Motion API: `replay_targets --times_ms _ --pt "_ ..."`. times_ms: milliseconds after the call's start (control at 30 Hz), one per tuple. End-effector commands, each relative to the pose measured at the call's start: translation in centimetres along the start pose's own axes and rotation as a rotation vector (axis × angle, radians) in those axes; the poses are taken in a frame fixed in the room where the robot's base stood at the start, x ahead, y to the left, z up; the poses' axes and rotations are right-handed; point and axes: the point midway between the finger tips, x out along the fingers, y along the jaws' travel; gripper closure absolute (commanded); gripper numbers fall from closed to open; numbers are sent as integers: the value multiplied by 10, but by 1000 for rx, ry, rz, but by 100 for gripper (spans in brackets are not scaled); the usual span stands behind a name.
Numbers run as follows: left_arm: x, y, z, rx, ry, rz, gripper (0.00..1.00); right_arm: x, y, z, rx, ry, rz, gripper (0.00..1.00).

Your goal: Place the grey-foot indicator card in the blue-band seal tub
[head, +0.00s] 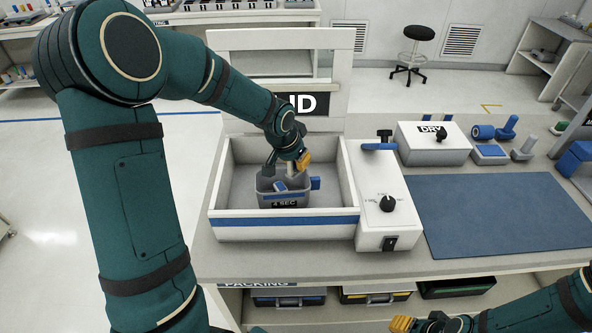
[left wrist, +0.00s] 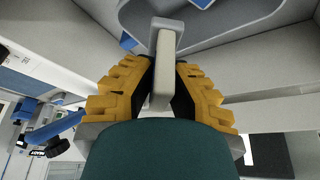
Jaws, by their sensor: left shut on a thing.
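The white open tub (head: 228,222) with a blue band stands on the bench. Inside it is a smaller grey container (head: 266,198) with a dark SEC label and blue pieces at its rim. My left gripper (head: 292,163) reaches over the tub, just above the grey container. It is shut on a pale grey bar-like piece (left wrist: 165,65), which stands between the yellow fingers in the left wrist view. I cannot tell whether this piece is the card's grey foot or part of the container. My right gripper (head: 405,323) shows only partly at the bottom edge; its jaws are unclear.
A raised white panel (head: 225,42) stands behind the tub. A white control box (head: 388,220) with a knob adjoins its right side. A white DRY box (head: 430,150) and blue-grey parts (head: 490,152) stand farther back. The blue mat (head: 500,215) is clear.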

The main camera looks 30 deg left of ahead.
Motion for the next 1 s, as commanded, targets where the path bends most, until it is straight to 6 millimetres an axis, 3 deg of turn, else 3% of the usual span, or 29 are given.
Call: replay_targets --times_ms 200,1000 --pt "27 0 12 1 -2 1 100 6 2 2 -2 -5 -1 53" --pt "39 0 16 1 0 1 100 16 6 8 -5 -16 -2 53"
